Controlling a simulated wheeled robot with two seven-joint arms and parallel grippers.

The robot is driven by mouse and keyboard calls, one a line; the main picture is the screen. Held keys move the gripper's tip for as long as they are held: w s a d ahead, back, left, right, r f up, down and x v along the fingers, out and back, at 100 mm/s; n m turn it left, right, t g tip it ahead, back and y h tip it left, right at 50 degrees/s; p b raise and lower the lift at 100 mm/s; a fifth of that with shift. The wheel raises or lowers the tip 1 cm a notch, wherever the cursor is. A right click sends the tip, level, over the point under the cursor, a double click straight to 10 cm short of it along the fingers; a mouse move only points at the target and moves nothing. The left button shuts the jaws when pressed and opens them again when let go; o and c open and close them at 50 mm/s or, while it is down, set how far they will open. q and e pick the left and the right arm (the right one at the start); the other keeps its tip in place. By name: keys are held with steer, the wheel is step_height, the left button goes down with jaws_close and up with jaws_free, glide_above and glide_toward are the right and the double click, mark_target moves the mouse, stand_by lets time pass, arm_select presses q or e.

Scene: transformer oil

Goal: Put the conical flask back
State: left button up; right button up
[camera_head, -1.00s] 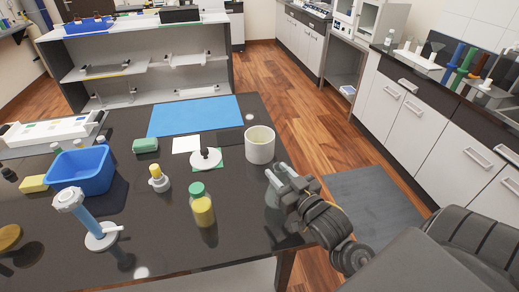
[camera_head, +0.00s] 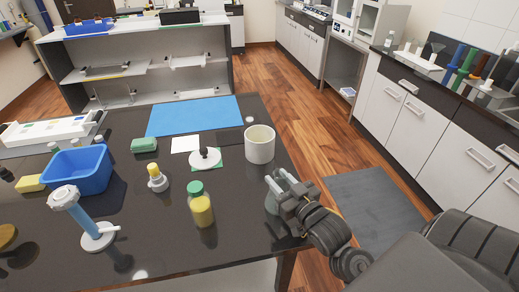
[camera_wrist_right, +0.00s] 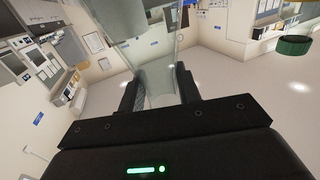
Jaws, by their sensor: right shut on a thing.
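My right gripper (camera_head: 280,183) is at the right edge of the black table, shut on the clear glass conical flask (camera_head: 271,203). The flask is see-through and partly hidden by the fingers, and I cannot tell whether its base touches the table. In the right wrist view the flask's glass (camera_wrist_right: 158,55) stands between the two dark fingers of the gripper (camera_wrist_right: 159,90). My left gripper is not in view.
On the black table (camera_head: 150,235), a white beaker (camera_head: 260,145) stands behind the flask. A yellow bottle with green cap (camera_head: 200,205) stands left of it. Further left are a blue bin (camera_head: 82,170) and a blue-handled stand (camera_head: 80,215). A blue mat (camera_head: 193,115) lies at the back.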

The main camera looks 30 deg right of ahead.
steer(key=shift+f, duration=0.25)
stand_by(0.3)
steer(key=o, duration=1.5)
steer(key=shift+s, duration=0.15)
steer(key=shift+s+f+b, duration=0.15)
steer(key=shift+s+b, duration=0.15)
steer(key=shift+s, duration=0.05)
steer(key=s, duration=0.4)
steer(key=shift+s+b, duration=0.35)
steer(key=shift+s, duration=0.05)
steer(key=shift+s+p, duration=1.2)
steer(key=shift+s, duration=1.35)
